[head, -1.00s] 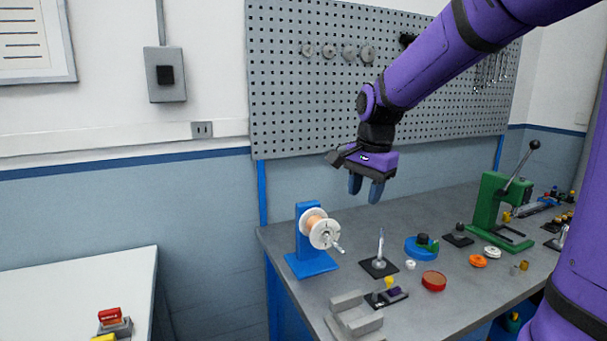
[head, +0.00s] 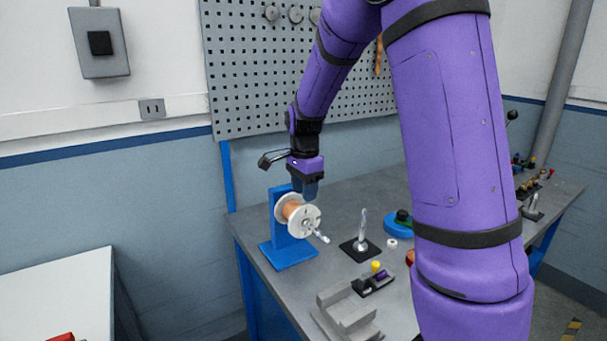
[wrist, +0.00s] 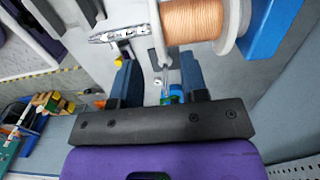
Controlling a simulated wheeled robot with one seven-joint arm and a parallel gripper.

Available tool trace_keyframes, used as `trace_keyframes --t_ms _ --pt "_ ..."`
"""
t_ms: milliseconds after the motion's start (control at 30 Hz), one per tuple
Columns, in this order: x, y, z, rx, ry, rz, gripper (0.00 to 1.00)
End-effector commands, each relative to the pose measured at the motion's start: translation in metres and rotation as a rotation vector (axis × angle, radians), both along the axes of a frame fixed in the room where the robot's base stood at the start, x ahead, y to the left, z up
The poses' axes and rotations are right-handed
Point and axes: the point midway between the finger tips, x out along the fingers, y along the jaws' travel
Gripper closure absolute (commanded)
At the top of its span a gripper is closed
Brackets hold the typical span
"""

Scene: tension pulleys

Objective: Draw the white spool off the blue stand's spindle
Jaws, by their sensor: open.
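The white spool (head: 308,222), wound with copper-coloured wire, sits on the spindle of the blue stand (head: 284,247) near the bench's left edge. In the wrist view the spool (wrist: 232,22) is at the top, with the blue stand (wrist: 272,28) to its right and a metal crank-like end (wrist: 118,34) to its left. My gripper (head: 306,192) points down just above the spool in the head view. In the wrist view my gripper (wrist: 160,82) shows its two fingers apart with nothing held between them. The spindle inside the spool is hidden.
A black base with an upright metal pin (head: 361,238) stands right of the spool. A grey stepped block (head: 346,314) and a dark block with a yellow knob (head: 374,278) lie in front. A blue round part (head: 399,224) is further right. The pegboard (head: 240,75) is behind.

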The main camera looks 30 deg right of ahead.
Motion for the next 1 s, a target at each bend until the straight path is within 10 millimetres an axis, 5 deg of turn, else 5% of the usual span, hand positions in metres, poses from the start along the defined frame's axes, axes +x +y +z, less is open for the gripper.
trace_keyframes --t_ms 300,733,900,1000 --pt "0.000 0.000 -0.039 0.000 0.001 0.000 0.60" --pt "0.000 0.000 -0.046 0.000 0.000 0.001 0.60" --pt "0.000 0.000 -0.046 0.000 0.000 0.001 0.99" --pt "0.000 0.000 -0.046 0.000 -0.001 0.001 1.00"
